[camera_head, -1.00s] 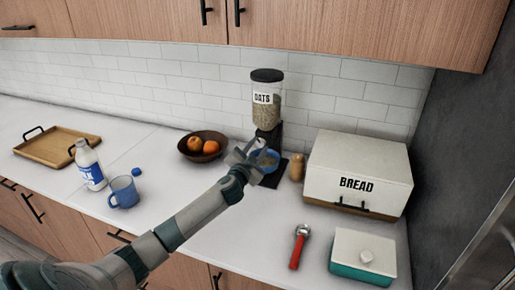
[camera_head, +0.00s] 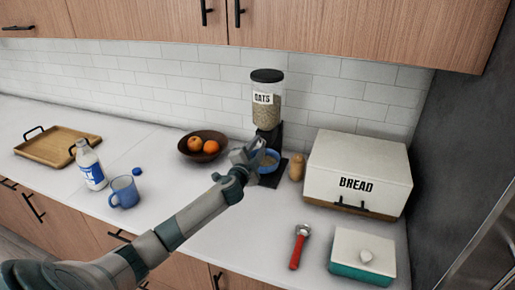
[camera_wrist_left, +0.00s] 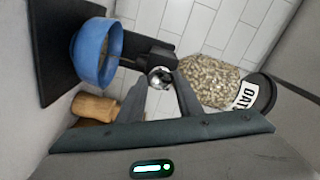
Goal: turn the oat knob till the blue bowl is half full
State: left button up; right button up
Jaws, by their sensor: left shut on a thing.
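The oat dispenser (camera_head: 265,98) has a clear hopper with a dark lid and an OATS label. It stands against the tiled wall, with oats in the hopper, and shows sideways in the wrist view (camera_wrist_left: 215,80). The blue bowl (camera_head: 276,164) sits on the dispenser's dark base, partly behind my gripper; it also shows in the wrist view (camera_wrist_left: 90,55). The round metallic oat knob (camera_wrist_left: 160,77) is between my left gripper's fingertips (camera_wrist_left: 161,84). The left gripper (camera_head: 250,153) is shut on it. My right gripper is out of view.
A fruit bowl (camera_head: 188,152) stands left of the dispenser. A tan shaker (camera_head: 297,168) and the bread box (camera_head: 345,158) are to its right. A milk bottle (camera_head: 90,168), blue mug (camera_head: 124,193) and wooden tray (camera_head: 75,143) stand farther left.

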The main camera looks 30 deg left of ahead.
pick_arm(q)
jog(key=o, duration=1)
jog(key=shift+o, duration=0.2)
jog(key=shift+s, duration=0.15)
jog(key=shift+s+d+f, duration=0.1)
jog(key=shift+s+d, duration=0.1)
jog(key=shift+s, duration=0.35)
jog(key=b+v, duration=0.5)
jog(key=v, duration=1.1)
jog(key=shift+a, duration=0.1)
